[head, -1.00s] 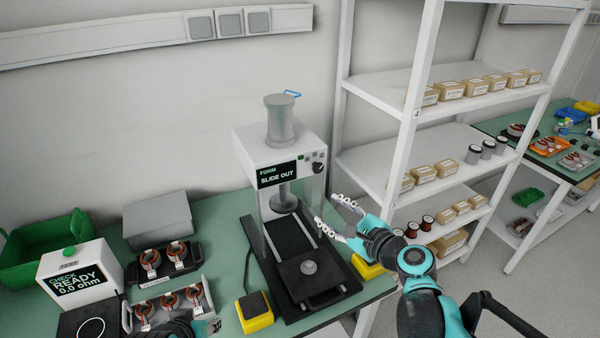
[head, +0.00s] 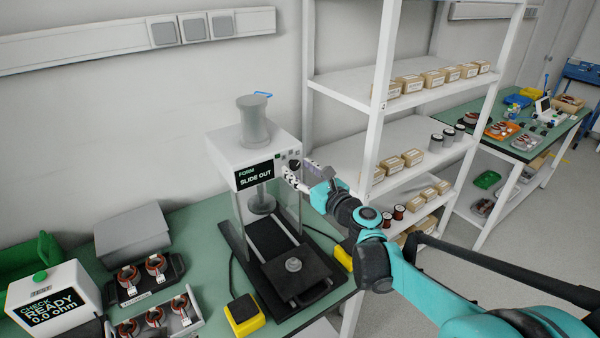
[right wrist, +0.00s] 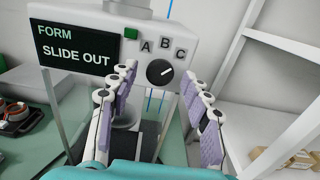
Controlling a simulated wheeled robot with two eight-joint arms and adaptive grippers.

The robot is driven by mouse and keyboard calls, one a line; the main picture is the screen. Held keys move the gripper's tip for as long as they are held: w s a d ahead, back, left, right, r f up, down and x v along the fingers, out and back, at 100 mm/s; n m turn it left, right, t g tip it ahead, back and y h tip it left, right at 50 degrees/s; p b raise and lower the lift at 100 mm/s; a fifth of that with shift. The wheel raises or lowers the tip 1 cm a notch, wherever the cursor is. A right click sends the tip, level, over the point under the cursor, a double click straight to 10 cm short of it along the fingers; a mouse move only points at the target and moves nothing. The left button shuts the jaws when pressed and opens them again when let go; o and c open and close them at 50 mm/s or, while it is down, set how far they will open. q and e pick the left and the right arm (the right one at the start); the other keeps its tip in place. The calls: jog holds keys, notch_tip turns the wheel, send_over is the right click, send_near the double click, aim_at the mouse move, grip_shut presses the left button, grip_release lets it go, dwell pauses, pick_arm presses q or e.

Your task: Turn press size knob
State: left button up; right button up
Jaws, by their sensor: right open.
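The press (head: 222,152) stands on the green bench, with a dark display reading "FORM SLIDE OUT" (head: 255,175). In the right wrist view the black round size knob (right wrist: 160,72) sits on the press's white front, below the letters A, B and C. Its white pointer mark slants to the upper right, toward C. My right gripper (head: 300,175) is at the right of the press front, close to the knob. In the right wrist view its fingers (right wrist: 164,108) are open and empty, spread below and to either side of the knob. My left gripper is not in view.
The press slide (head: 297,275) is out at the front, between two yellow-based pedals, one of them at left (head: 245,315). A white shelf rack (head: 375,150) stands close to the right of my right arm. A check unit (head: 55,300) and trays of stators (head: 145,285) occupy the left bench.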

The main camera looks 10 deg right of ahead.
grip_shut()
jog(key=shift+n, duration=0.3)
jog(key=n+p, duration=0.1)
jog(key=n, duration=0.2)
jog(key=n+p, duration=0.1)
jog(key=n, duration=0.8)
jog(key=shift+p, duration=0.4)
jog(key=n, duration=0.5)
jog(key=shift+n, duration=0.3)
